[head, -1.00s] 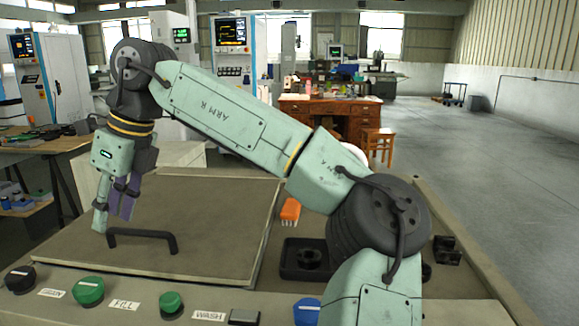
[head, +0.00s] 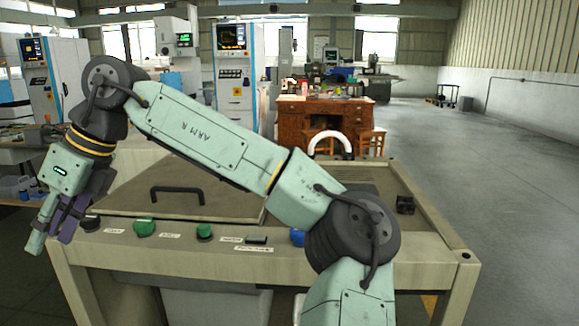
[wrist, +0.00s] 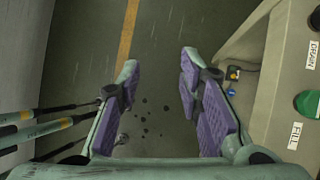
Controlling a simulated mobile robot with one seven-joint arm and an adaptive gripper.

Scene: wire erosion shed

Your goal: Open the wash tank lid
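The wash tank lid (head: 225,201) is a flat grey-beige panel lying shut on the tank, with a black bar handle (head: 178,190) on top near its front edge. My gripper (head: 50,243) hangs at the left of the head view, pointing down, off the tank's front left corner and well apart from the handle. In the wrist view my gripper (wrist: 158,65) is open, its purple-padded fingers spread with only floor between them. The lid and handle are not in the wrist view.
The tank's front panel carries knobs, including a green knob (head: 144,228) and a smaller green knob (head: 204,232); the FILL label (wrist: 296,136) shows in the wrist view. A wooden desk (head: 330,118) stands behind. The floor at the right (head: 500,200) is clear.

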